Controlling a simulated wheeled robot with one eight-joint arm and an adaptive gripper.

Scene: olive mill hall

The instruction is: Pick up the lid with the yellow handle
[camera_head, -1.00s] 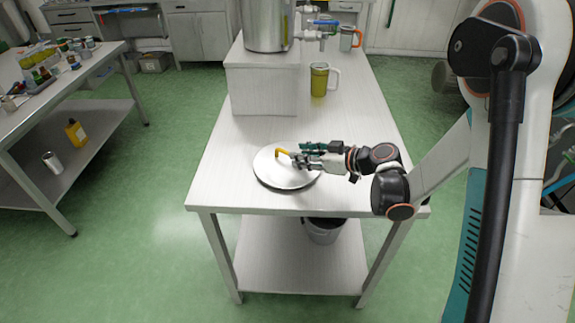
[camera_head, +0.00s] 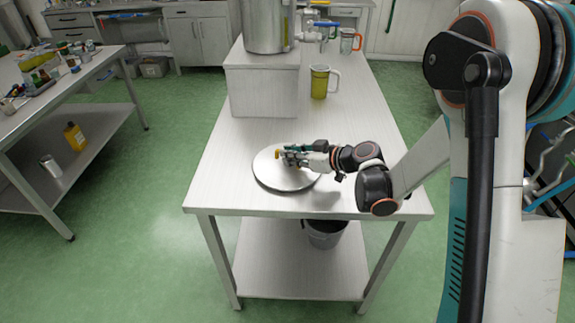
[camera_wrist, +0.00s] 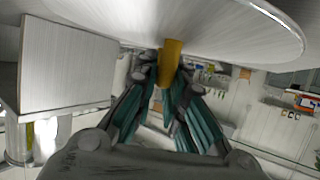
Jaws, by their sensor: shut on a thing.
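The round pale metal lid (camera_head: 270,176) is at the near part of the white table, level. In the wrist view the lid (camera_wrist: 210,30) fills the top of the picture. Its yellow handle (camera_head: 277,153) stands at the lid's middle and shows in the wrist view as a short yellow post (camera_wrist: 171,56). My gripper (camera_head: 285,155) reaches in from the right over the lid. In the wrist view its teal fingers (camera_wrist: 168,82) are closed around the handle and partly hide it. I cannot tell whether the lid touches the table.
A white block (camera_head: 262,85) bearing a steel tank (camera_head: 266,25) stands behind the lid on the table (camera_head: 225,190). A mug of yellow-green liquid (camera_head: 319,82) stands to its right. Clear mugs (camera_head: 348,42) are farther back. A bin (camera_head: 324,236) is on the lower shelf. The tabletop around the lid is clear.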

